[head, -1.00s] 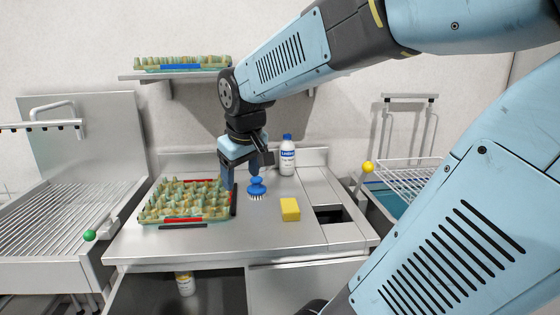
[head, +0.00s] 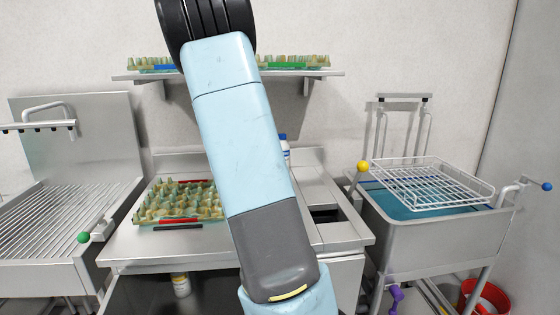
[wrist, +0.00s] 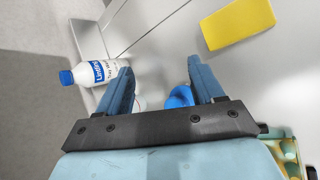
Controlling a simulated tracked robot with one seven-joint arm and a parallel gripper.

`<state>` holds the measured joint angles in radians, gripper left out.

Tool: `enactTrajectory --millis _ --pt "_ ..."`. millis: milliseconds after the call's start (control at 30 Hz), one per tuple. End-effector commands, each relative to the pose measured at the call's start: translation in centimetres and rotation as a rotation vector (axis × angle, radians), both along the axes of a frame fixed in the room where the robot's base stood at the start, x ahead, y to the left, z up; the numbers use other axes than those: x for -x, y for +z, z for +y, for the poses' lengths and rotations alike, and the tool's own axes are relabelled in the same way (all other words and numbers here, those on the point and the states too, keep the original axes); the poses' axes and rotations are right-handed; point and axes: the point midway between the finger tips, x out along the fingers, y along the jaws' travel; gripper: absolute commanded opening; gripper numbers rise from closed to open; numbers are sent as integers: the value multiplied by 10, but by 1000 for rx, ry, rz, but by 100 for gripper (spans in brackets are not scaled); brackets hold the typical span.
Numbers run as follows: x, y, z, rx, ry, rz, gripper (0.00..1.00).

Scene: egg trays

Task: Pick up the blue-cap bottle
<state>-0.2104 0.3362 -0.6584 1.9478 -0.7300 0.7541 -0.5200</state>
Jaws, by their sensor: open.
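The blue-cap bottle is white with a blue label and stands at the back of the steel counter. In the head view only its blue cap (head: 282,137) and a strip of its side show past my arm. In the wrist view the bottle (wrist: 97,72) lies across the picture at left, just outside the left finger. My gripper (wrist: 163,75) is open with nothing held between its fingers. The blue brush (wrist: 180,96) shows beside the right finger, partly hidden by it. My gripper is hidden in the head view.
A yellow sponge (wrist: 238,23) lies on the counter. An egg tray (head: 180,222) sits at the counter's left. A shelf (head: 320,74) with more trays hangs above. A wire rack (head: 440,185) lies over the blue-filled basin at right. A sink (head: 60,215) stands at left.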

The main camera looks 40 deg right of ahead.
Motion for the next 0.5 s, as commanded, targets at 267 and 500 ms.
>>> enactTrajectory --millis 267,500 --pt "-48 -15 -53 247 134 244 67" --pt "-95 -15 -81 467 263 475 67"
